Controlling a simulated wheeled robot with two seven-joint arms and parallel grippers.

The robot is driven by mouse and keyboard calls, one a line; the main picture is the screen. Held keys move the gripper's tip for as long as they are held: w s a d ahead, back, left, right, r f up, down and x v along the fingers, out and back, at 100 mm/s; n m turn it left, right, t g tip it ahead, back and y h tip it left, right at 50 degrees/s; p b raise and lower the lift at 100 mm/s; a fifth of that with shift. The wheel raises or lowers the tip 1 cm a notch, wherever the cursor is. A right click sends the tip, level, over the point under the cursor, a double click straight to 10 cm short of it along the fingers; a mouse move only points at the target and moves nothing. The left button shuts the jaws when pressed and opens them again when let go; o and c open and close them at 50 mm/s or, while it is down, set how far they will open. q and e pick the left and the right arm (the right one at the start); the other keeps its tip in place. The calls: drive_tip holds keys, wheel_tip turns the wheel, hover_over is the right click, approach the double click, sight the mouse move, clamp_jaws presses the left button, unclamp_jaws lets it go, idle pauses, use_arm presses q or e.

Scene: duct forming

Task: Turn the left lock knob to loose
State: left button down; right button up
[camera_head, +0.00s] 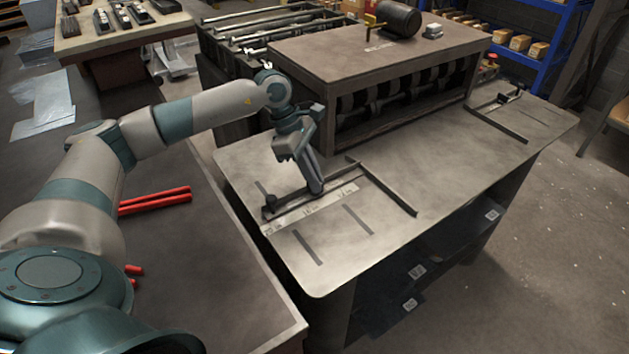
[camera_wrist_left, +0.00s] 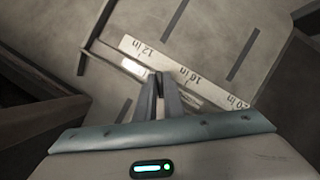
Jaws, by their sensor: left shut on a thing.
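My left gripper (camera_head: 317,190) reaches down to the metal bench top (camera_head: 440,150), beside a pale measuring scale (camera_head: 290,212). In the left wrist view its fingertips (camera_wrist_left: 158,80) are close together at the scale's edge, between the 12 in and 16 in marks. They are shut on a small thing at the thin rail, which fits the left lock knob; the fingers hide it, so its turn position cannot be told. A small dark round end piece (camera_head: 270,202) is at the rail's left end, apart from the fingertips. My right gripper is not in view.
A dark stop bar (camera_head: 385,188) lies to the right of the gripper. A wooden-topped housing with rollers (camera_head: 400,95) stands behind it. A similar bar (camera_head: 498,126) lies at the far right. Red rods (camera_head: 155,200) lie on the dark table at left. The front bench area is clear.

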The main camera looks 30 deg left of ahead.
use_arm(q)
drive_tip(key=shift+r, duration=0.1)
drive_tip(key=c, duration=1.9)
unclamp_jaws()
drive_tip(key=shift+o, duration=0.2)
